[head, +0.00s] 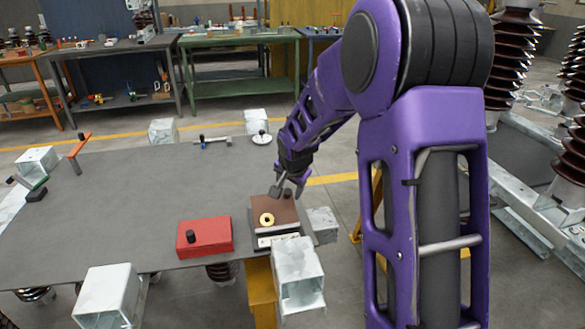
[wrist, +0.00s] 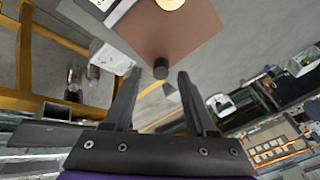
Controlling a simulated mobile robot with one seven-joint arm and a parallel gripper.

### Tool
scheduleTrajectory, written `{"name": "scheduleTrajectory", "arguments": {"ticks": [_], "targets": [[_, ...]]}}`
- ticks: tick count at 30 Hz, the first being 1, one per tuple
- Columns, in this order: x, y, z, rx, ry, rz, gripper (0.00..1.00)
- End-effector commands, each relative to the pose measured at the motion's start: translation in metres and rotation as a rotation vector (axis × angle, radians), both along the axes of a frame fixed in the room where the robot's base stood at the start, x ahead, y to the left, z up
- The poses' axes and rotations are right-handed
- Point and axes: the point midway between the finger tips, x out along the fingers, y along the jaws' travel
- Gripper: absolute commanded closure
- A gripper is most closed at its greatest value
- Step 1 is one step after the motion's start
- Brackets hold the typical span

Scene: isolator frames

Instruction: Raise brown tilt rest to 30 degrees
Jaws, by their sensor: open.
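The brown tilt rest (head: 259,206) sits near the front right edge of the grey table. Its brown plate (wrist: 190,38) also fills the top middle of the wrist view. A brass disc (head: 267,219) lies on the plate, and a pale marked strip (head: 278,239) runs along its near side. A black knob (wrist: 161,68) stands at the plate's far edge. My gripper (head: 284,189) is open at that edge. In the wrist view its fingers (wrist: 159,79) stand on either side of the knob, apart from it. The plate's exact angle cannot be read.
A red block (head: 205,238) with a black knob lies left of the rest. Pale metal blocks (head: 298,273) stand along the table's edges. The table's middle (head: 130,195) is clear.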

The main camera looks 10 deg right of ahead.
Motion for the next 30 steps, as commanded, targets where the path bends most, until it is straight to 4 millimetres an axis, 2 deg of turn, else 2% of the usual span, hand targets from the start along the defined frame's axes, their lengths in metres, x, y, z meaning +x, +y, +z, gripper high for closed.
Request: {"name": "scheduleTrajectory", "arguments": {"ticks": [1, 6, 15, 21, 30], "targets": [[-0.005, 0.0, 0.015, 0.0, -0.005, -0.001, 0.43], [-0.026, 0.001, 0.052, -0.001, -0.005, 0.0, 0.43], [-0.059, 0.002, 0.107, 0.0, -0.002, -0.001, 0.43], [-0.069, 0.003, 0.123, 0.0, 0.0, 0.0, 0.43], [-0.071, 0.003, 0.125, -0.001, 0.001, 0.0, 0.43]]}}
